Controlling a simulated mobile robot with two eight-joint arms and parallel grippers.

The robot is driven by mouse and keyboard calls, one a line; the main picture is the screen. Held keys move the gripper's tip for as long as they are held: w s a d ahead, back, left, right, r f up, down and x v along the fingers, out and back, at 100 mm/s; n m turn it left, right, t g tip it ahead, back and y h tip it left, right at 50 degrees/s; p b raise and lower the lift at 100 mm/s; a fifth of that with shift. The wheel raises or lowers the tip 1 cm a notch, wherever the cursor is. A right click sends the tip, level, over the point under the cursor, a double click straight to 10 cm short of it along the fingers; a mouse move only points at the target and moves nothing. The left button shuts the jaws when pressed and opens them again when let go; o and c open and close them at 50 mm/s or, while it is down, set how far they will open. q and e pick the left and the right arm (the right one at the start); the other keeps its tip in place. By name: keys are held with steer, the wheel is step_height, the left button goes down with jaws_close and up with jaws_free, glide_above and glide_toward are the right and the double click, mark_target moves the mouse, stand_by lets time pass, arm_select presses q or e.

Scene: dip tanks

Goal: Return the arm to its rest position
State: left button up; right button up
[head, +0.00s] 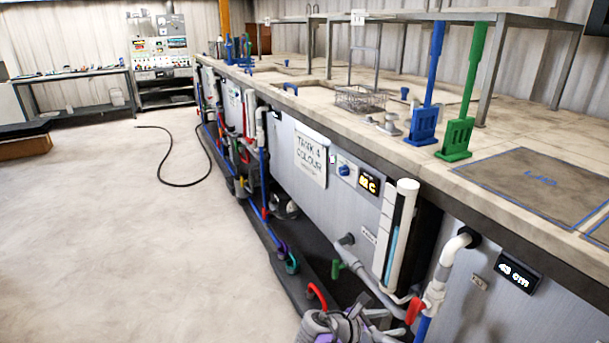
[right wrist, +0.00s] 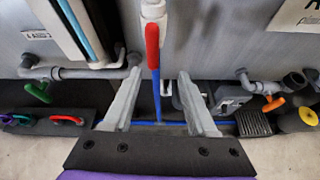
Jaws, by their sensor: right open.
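My right gripper (head: 376,322) is low at the bottom of the head view, in front of the tank fronts. In the right wrist view its two pale fingers (right wrist: 158,88) are apart, with nothing held. A red valve handle (right wrist: 152,46) on a white pipe shows in line with the gap between the fingers; it also shows in the head view (head: 415,309), just right of the gripper. I cannot tell how far the fingertips are from it. My left gripper is not in view.
The bench top (head: 400,145) carries a wire basket (head: 360,98), a blue paddle (head: 424,122) and a green paddle (head: 457,137). A white gauge tube (head: 400,235) and pipes stick out of the tank fronts. A black hose (head: 175,184) lies on otherwise open floor at left.

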steer(key=s+a+f+m+y, duration=0.3)
steer(key=s+m+y, duration=0.3)
steer(key=s+m, duration=0.55)
steer(key=s+a+f+m+y, duration=0.25)
steer(key=s+m+y, duration=0.25)
steer(key=s+m, duration=0.65)
arm_select(q)
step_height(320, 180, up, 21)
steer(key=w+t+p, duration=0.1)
steer(key=p, duration=1.7)
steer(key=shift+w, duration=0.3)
arm_select(e)
step_height(320, 180, up, 21)
steer(key=n, duration=0.1)
steer(key=shift+s+a+t+y, duration=0.3)
steer(key=shift+s+y, duration=0.1)
steer(key=shift+s, duration=0.05)
stand_by(1.3)
